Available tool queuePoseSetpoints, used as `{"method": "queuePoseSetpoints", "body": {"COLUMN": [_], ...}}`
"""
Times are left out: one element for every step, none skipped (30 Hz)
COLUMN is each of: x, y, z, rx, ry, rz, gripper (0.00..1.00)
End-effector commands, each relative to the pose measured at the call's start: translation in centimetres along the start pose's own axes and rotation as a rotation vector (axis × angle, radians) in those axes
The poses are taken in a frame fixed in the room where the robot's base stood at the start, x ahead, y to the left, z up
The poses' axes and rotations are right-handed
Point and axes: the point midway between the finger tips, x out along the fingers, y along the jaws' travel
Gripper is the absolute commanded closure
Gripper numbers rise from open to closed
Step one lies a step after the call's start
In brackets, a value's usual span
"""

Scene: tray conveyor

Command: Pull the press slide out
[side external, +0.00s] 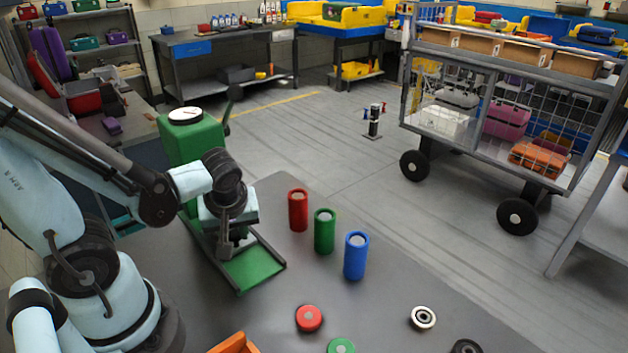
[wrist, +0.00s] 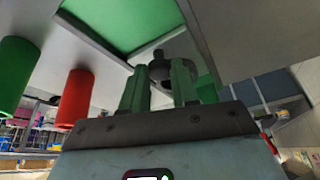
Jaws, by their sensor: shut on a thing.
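The green press (side external: 193,140) stands on the table at centre left, with a dark lever on its right side. A green plate between grey rails (side external: 256,270), which looks like its slide track, extends from its foot toward the front; the plate also shows in the wrist view (wrist: 118,20). My gripper (side external: 228,250) points down over this track. In the wrist view my gripper's fingers (wrist: 160,82) are shut on a dark round knob (wrist: 182,70). The body of the press hides behind my wrist in part, and how far the slide is out is not clear.
Red (side external: 298,211), green (side external: 324,232) and blue (side external: 355,256) cylinders stand right of the track. A red disc (side external: 309,318), a green disc (side external: 341,346) and a metal ring (side external: 423,317) lie nearer the front. An orange object (side external: 234,344) is at the front edge.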

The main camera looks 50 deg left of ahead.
Motion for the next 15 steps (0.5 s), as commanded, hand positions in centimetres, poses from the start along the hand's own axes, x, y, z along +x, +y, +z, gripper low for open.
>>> {"method": "queuePoseSetpoints", "body": {"x": [-0.3,-0.4,-0.6,-0.8,-0.9,-1.1,-1.3,-1.4,-1.6,-1.8,-1.9,-2.0,-2.1,-2.2,-2.4], "y": [0.5,0.7,0.9,1.1,1.2,1.5,1.6,1.8,2.0,2.2,2.3,2.5,2.6,2.7,2.8], "z": [0.8,1.1,1.6,2.0,2.3,2.8,3.2,3.5,4.0,4.3,4.6,5.0,5.3,5.5,5.8], "rx": [0.007,0.007,0.007,0.007,0.007,0.006,0.007,0.006,0.006,0.006,0.005,0.004,0.004,0.003,0.002], "ry": [-0.004,-0.005,-0.005,-0.005,-0.005,-0.006,-0.006,-0.006,-0.006,-0.006,-0.006,-0.006,-0.006,-0.005,-0.005], "rz": [0.011,0.012,0.011,0.012,0.012,0.013,0.013,0.013,0.014,0.014,0.013,0.013,0.014,0.014,0.013], "gripper": [1.0,1.0,1.0,1.0,1.0,1.0,1.0,1.0,1.0,1.0,1.0,1.0,1.0,1.0,1.0]}}
